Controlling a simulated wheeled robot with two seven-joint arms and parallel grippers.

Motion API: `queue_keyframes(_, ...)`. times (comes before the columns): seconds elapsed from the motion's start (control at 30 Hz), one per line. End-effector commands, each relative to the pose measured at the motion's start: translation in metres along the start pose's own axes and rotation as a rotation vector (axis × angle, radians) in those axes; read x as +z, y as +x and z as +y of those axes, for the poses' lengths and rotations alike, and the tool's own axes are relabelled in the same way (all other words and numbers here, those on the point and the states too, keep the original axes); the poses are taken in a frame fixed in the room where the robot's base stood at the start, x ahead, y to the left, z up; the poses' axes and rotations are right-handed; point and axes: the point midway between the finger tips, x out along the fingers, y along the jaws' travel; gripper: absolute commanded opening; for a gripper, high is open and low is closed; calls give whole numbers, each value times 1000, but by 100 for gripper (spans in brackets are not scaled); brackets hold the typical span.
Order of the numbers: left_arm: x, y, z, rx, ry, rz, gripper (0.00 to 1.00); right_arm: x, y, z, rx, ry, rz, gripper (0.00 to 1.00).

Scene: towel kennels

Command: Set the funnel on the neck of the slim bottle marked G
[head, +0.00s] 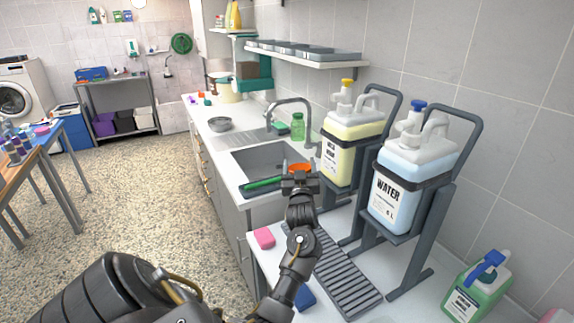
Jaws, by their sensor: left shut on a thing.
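My left gripper (299,180) is over the near right corner of the sink, seen from behind. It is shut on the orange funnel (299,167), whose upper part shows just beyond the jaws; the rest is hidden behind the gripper. I cannot make out a slim bottle marked G. A small green bottle (297,128) stands behind the sink near the tap, with no letter readable. My right gripper is not in view.
The sink (262,158) has a green-handled item (263,184) at its near edge. Yellow (351,145) and blue WATER (397,198) jugs on stands rise at the right. A grey ribbed drain mat (345,275), pink sponge (264,238) and green jug (478,290) are nearer.

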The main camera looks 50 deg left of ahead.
Motion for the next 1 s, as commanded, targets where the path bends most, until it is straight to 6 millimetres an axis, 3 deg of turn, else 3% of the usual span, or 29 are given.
queue_keyframes(0.13,18,1,26,151,-7,30,41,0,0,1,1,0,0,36)
queue_keyframes(0.27,15,-4,41,245,-8,72,41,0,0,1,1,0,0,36)
queue_keyframes(0.67,16,-4,41,256,6,105,41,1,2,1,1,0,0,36)
queue_keyframes(1.0,38,-10,39,255,6,105,41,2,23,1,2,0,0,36)
